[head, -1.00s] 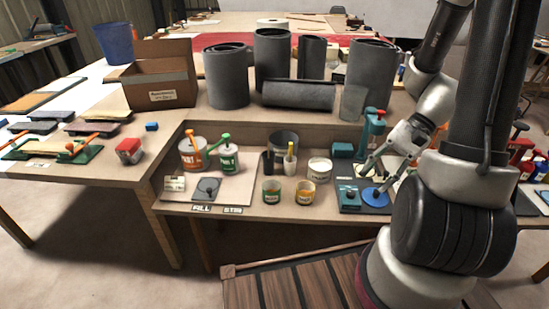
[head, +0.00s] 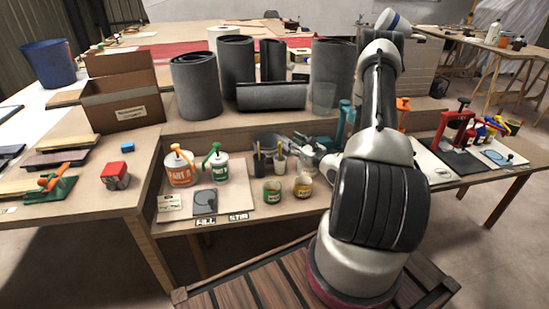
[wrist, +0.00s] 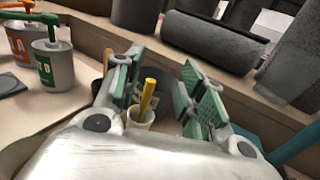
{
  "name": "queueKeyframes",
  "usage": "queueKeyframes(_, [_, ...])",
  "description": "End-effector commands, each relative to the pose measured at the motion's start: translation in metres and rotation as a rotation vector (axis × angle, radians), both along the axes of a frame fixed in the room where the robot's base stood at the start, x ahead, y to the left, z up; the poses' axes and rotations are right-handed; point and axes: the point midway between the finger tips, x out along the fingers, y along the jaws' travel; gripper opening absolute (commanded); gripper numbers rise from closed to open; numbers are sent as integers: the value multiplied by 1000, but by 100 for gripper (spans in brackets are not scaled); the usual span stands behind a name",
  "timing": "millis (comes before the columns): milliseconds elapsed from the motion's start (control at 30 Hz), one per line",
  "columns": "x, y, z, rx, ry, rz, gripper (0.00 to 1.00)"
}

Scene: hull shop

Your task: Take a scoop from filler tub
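My gripper (wrist: 160,95) is open and empty, with green ribbed pads. In the head view my gripper (head: 301,148) is over the middle of the recessed bench shelf. A pale cup (wrist: 140,117) holding a yellow-handled tool (wrist: 148,94) shows between the fingers in the wrist view, beyond them. The yellow-handled tool (head: 281,148) also shows in the head view, left of my gripper. The filler tub cannot be made out for certain; the white tub seen earlier on the shelf is hidden behind my gripper and arm.
Two small labelled jars (head: 272,191) (head: 303,187) stand at the shelf front. Two pump cans, an orange-labelled one (head: 180,168) and a green-labelled one (head: 216,165), stand left.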

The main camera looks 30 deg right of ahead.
Motion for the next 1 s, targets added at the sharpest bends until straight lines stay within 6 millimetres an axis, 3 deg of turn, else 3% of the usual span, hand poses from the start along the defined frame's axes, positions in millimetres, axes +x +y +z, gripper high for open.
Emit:
queueKeyframes(400, [-1,2,-77,1,-4,5,40])
queueKeyframes(667, [22,7,-75,-2,-5,9,40])
queueKeyframes(1000, [71,16,-75,-1,-6,7,40])
